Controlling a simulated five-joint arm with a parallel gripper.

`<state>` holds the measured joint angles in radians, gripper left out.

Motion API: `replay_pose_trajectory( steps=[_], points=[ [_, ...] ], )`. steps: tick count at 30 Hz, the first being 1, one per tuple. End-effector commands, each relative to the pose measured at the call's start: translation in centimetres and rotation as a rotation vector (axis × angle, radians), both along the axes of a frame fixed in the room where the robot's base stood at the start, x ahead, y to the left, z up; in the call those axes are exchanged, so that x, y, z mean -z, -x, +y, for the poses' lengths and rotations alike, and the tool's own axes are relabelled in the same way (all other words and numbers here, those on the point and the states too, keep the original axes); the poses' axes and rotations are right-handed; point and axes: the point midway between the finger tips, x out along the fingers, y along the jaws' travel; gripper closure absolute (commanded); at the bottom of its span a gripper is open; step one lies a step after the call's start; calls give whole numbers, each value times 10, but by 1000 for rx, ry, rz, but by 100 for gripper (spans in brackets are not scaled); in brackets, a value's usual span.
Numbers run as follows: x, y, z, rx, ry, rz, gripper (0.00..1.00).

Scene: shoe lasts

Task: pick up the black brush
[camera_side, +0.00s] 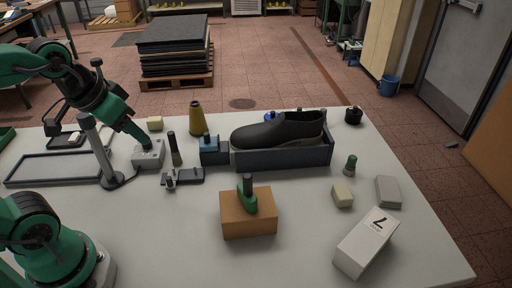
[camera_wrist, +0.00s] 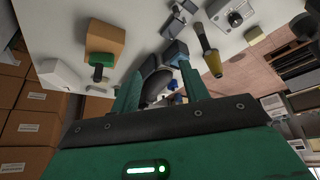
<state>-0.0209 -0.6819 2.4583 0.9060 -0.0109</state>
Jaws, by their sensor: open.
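A squat black piece with a small knob on top (camera_side: 353,116) stands at the far right edge of the table; it seems to be the black brush, but it is small in the picture. I cannot make it out in the wrist view. My gripper (camera_side: 140,140) is at the left, over the grey device (camera_side: 149,154), well away from that piece. In the wrist view my gripper (camera_wrist: 160,72) has its two green fingers apart with nothing held; the shoe shows beyond, between them.
A black shoe (camera_side: 277,130) sits in a dark tray (camera_side: 290,158) mid-table.

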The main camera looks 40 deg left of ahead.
Motion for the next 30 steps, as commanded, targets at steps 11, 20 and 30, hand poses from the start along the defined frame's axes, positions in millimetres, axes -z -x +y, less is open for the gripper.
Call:
replay_pose_trajectory(
  steps=[11,20,30],
  points=[
    [5,-50,25,-119,23,130,55],
    [24,-94,53,-223,49,238,55],
    [63,-138,91,-339,81,358,55]
  ],
)
